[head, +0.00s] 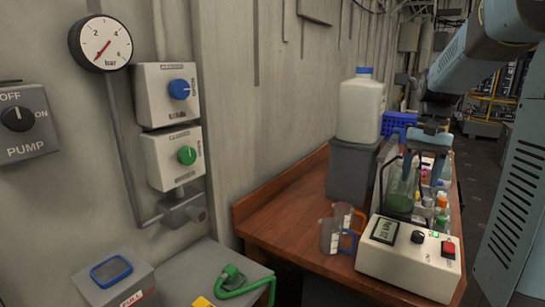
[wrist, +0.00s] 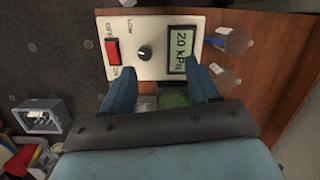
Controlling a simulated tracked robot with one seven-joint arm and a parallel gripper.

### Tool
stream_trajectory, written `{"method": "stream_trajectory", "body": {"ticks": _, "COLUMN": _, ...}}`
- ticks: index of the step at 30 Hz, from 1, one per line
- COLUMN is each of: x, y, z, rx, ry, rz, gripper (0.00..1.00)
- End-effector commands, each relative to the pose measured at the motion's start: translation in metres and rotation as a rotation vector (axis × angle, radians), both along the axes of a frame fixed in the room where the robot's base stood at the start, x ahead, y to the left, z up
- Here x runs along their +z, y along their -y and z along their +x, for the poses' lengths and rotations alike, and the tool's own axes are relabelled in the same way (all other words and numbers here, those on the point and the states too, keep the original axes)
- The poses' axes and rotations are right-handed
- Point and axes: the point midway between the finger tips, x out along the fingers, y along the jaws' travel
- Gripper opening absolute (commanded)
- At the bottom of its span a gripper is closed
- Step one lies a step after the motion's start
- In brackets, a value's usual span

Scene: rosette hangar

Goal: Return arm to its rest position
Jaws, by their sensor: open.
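My arm reaches in from the upper right in the head view. My gripper (head: 427,150) has blue fingers, points down and is above the far part of the wooden table (head: 290,215). In the wrist view my gripper (wrist: 160,85) has its fingers apart, with nothing held between them. A glass vessel with green liquid (head: 400,202) stands just below and beside it. A white instrument box (head: 410,258) with a display stands at the table's front. In the wrist view its display (wrist: 180,55) reads 20 kPa.
Several small bottles (head: 440,205) stand close under the gripper. A white jug (head: 361,105) rests on a grey box (head: 352,170). Two clear beakers (head: 340,230) stand left of the instrument. The wall carries a gauge (head: 101,44) and valve boxes. The table's left middle is clear.

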Motion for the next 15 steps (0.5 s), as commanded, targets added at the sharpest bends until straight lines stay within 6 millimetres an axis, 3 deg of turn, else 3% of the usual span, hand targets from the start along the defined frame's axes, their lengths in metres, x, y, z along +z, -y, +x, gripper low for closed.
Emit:
{"method": "stream_trajectory", "body": {"ticks": 6, "x": 0.018, "y": -0.038, "z": -0.038, "rx": 0.086, "ry": 0.14, "rz": -0.038, "gripper": 0.6}}
{"method": "stream_trajectory", "body": {"ticks": 15, "x": 0.026, "y": -0.082, "z": -0.091, "rx": 0.203, "ry": 0.328, "rz": -0.092, "gripper": 0.6}}
